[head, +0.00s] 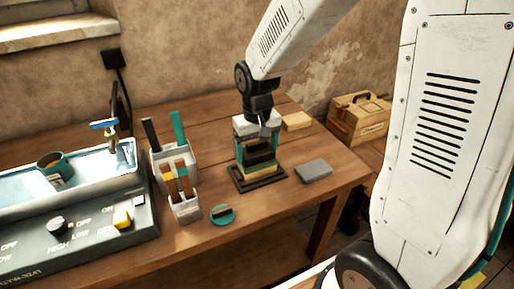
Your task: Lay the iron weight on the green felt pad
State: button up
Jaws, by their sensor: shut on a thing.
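My gripper (262,134) points down over the dark wooden base (240,182) at the middle of the table. It is shut on a dark block that looks like the iron weight (260,154). The weight is above a pale yellow block (262,172) on that base; I cannot tell whether they touch. A small round green pad (222,222), which looks like the green felt pad, lies near the table's front edge, left of my gripper. A small brown and dark piece (222,211) sits on it. My fingertips are partly hard to make out.
A white holder (184,209) with upright tools stands left of my gripper. A control console (85,235) with a basin fills the left side. A grey block (314,170) and a wooden block (297,121) lie to the right. A wooden box (358,122) stands beyond the table's right end.

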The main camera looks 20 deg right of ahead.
dwell(0.4)
jog(key=o, duration=1.3)
notch_tip(320, 180, up, 8)
jog(key=shift+f, duration=0.15)
jog(key=shift+t, duration=0.7)
jog(key=s+d+r, duration=0.1)
jog(key=s+r, duration=0.1)
jog(key=s, duration=0.5)
jog(key=s+d+r, duration=0.1)
jog(key=s+r, duration=0.2)
jog(key=s, duration=0.4)
jog(key=s+d+r, duration=0.1)
jog(key=s+r, duration=0.1)
jog(key=s, duration=0.6)
jog(key=shift+r, duration=0.35)
